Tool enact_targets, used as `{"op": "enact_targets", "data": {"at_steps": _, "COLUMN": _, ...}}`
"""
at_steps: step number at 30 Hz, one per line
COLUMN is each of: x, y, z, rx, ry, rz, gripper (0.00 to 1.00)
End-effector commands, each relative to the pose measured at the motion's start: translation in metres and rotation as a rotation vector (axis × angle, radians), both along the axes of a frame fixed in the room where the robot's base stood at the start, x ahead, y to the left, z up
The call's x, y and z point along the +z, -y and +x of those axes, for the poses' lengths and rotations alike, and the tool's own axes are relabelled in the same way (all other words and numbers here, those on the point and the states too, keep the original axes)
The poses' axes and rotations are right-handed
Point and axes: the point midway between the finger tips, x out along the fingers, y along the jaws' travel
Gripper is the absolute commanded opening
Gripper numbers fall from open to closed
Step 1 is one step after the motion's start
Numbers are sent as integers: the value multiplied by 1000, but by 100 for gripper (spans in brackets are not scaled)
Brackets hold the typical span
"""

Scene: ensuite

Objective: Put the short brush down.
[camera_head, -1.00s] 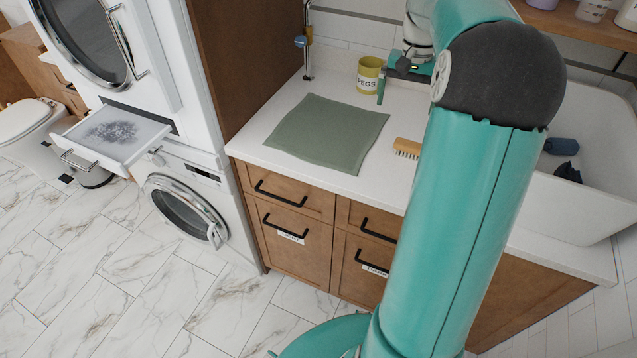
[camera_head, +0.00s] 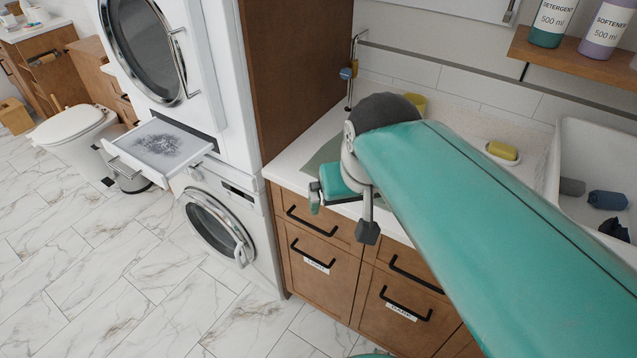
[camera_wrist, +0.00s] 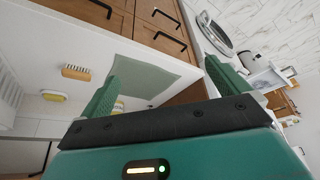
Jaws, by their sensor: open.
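A short brush (camera_wrist: 75,72) with a wooden back and pale bristles lies on the white counter in the wrist view, left of the grey-green mat (camera_wrist: 158,76). In the head view my arm hides the brush. My gripper (camera_wrist: 162,68) is open, with nothing between its two green fingers, and is apart from the brush. In the head view my gripper (camera_head: 316,196) is above the counter's front edge, by the mat, partly hidden by my own arm.
A yellow pot (camera_head: 415,103) stands at the counter's back. A yellow soap or sponge (camera_head: 502,151) sits on a dish beside the white sink (camera_head: 590,150), which holds dark items. A washer drawer (camera_head: 160,150) stands open at left. The marble floor in front is clear.

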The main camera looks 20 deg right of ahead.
Motion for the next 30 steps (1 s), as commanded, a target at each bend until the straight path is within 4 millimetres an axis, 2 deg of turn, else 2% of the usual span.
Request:
{"op": "enact_targets", "data": {"at_steps": 3, "x": -10, "y": -19, "z": -22, "rx": 73, "ry": 51, "rz": 2, "gripper": 100}}
{"op": "enact_targets", "data": {"at_steps": 6, "x": -18, "y": -27, "z": -33, "rx": 110, "ry": 77, "rz": 4, "gripper": 100}}
{"op": "enact_targets", "data": {"at_steps": 19, "x": -22, "y": -31, "z": -39, "rx": 132, "ry": 91, "rz": 7, "gripper": 100}}
{"op": "enact_targets", "data": {"at_steps": 20, "x": -22, "y": -31, "z": -39, "rx": 131, "ry": 91, "rz": 6, "gripper": 98}}
{"op": "enact_targets", "data": {"at_steps": 25, "x": -22, "y": -31, "z": -39, "rx": 130, "ry": 90, "rz": 6, "gripper": 65}}
{"op": "enact_targets", "data": {"at_steps": 26, "x": -22, "y": -31, "z": -39, "rx": 130, "ry": 90, "rz": 6, "gripper": 62}}
{"op": "enact_targets", "data": {"at_steps": 30, "x": -20, "y": -30, "z": -37, "rx": 133, "ry": 86, "rz": 1, "gripper": 62}}
